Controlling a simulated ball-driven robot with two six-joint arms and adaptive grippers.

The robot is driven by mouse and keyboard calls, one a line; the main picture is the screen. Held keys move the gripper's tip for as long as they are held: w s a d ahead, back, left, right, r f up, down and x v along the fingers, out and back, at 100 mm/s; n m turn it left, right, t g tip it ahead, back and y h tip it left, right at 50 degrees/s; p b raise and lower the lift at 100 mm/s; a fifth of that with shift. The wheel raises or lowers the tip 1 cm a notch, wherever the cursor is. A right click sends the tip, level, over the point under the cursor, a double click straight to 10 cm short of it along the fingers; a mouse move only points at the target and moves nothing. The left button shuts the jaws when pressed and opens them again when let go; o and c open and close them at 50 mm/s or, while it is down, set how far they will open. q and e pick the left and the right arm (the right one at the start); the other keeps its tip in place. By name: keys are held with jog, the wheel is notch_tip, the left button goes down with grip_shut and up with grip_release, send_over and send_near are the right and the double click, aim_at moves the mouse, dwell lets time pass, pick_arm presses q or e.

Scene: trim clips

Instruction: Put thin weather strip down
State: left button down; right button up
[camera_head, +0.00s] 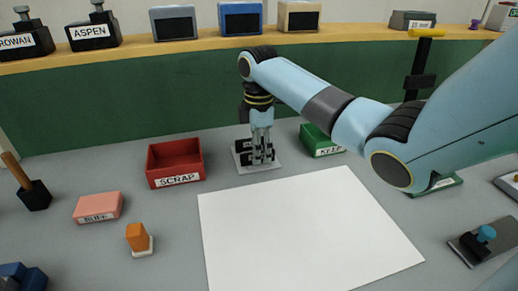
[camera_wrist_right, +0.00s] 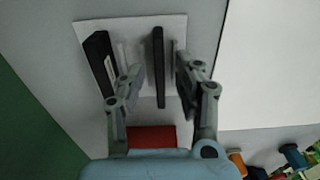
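My right gripper (camera_head: 262,158) points down over a small pale plate (camera_head: 265,168) behind the large white sheet. In the right wrist view its two fingers (camera_wrist_right: 158,82) stand apart. A thin dark strip (camera_wrist_right: 158,50), which looks like the weather strip, stands between them on the pale plate (camera_wrist_right: 95,27). I see gaps on both sides of the strip, so the gripper looks open around it. A thicker black block (camera_wrist_right: 99,62) with a pale label is beside the left finger. The fingers partly hide the plate. My left gripper is not in view.
The red SCRAP bin (camera_head: 175,162) is left of the plate, and the green KEEP box (camera_head: 320,140) is to its right. A pink BUFF block (camera_head: 98,207) and an orange-topped piece (camera_head: 138,238) are at the left. The white sheet (camera_head: 300,230) is bare.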

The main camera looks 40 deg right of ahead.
notch_tip(320, 180, up, 12)
jog(key=p, duration=0.1)
jog(key=shift+r+p, duration=0.15)
jog(key=shift+p, duration=0.25)
dwell(0.5)
